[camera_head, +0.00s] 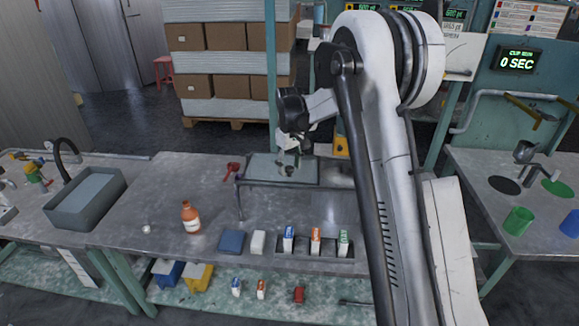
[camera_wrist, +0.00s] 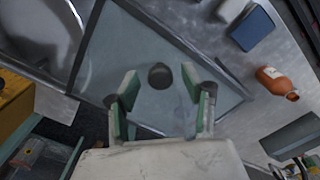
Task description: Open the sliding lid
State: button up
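The sliding lid (camera_wrist: 150,45) is a flat grey-blue panel in a darker frame, filling the middle of the wrist view. It also shows on the bench in the head view (camera_head: 262,166). A round dark knob (camera_wrist: 160,76) stands out from it. My gripper (camera_wrist: 159,82) is open, with a green-padded finger on each side of the knob in the picture. I see no finger touching the knob, and the height gap is hard to judge. In the head view my gripper (camera_head: 291,152) is over the lid, small and partly lost against the dark wrist.
A brown bottle (camera_head: 191,217), blue box (camera_head: 231,242) and white box (camera_head: 258,242) stand in front on the bench. Several small cartons (camera_head: 315,240) stand in a holder. A red tool (camera_head: 233,172) lies left of the lid. A grey basin (camera_head: 87,198) is farther left.

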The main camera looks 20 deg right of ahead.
notch_tip(320, 180, up, 12)
dwell(0.6)
dwell(0.4)
